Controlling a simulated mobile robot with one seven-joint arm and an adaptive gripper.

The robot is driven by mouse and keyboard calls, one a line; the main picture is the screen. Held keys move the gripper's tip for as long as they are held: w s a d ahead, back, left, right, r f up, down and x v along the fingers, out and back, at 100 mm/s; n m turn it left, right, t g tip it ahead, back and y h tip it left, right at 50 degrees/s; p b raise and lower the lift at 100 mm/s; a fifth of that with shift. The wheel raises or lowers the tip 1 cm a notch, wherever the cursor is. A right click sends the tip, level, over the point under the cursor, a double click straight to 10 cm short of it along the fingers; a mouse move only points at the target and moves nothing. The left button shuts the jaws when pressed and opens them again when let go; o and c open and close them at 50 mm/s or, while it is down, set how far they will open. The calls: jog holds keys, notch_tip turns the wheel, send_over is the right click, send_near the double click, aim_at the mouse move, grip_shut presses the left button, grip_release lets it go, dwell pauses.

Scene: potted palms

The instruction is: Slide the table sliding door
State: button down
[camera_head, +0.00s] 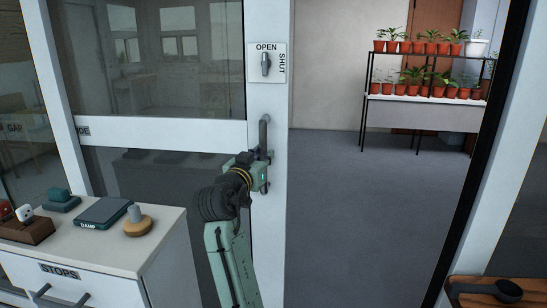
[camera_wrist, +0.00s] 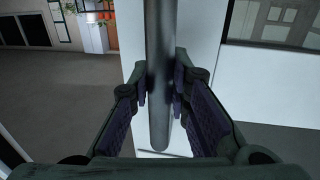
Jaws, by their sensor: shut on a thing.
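A white-framed glass sliding door (camera_head: 185,133) stands in front of me, with a clear gap at its right side. A dark grey vertical bar handle (camera_head: 264,132) is on its right stile. My gripper (camera_head: 259,160) is shut on this handle. In the wrist view the handle (camera_wrist: 159,45) runs upright between the fingers of my gripper (camera_wrist: 160,90), with pads on both sides of it. Above the handle is a latch plate marked OPEN and SHUT; its knob (camera_head: 265,64) stands upright, toward OPEN. No table with a sliding door shows.
A wooden tray (camera_head: 480,290) is at lower right. Beyond the gap is free grey floor (camera_head: 370,200) and a rack of potted plants (camera_head: 425,115). A black-edged frame bounds the gap.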

jog(key=shift+d+r, duration=0.15)
jog(key=shift+d, duration=0.15)
jog(key=c, duration=1.5)
grip_release()
jog(key=shift+d, duration=0.1)
jog(key=shift+s+a, duration=0.25)
jog(key=shift+s, duration=0.05)
jog(key=v, duration=1.1)
jog(key=shift+s+a, duration=0.1)
jog(key=shift+s, duration=0.1)
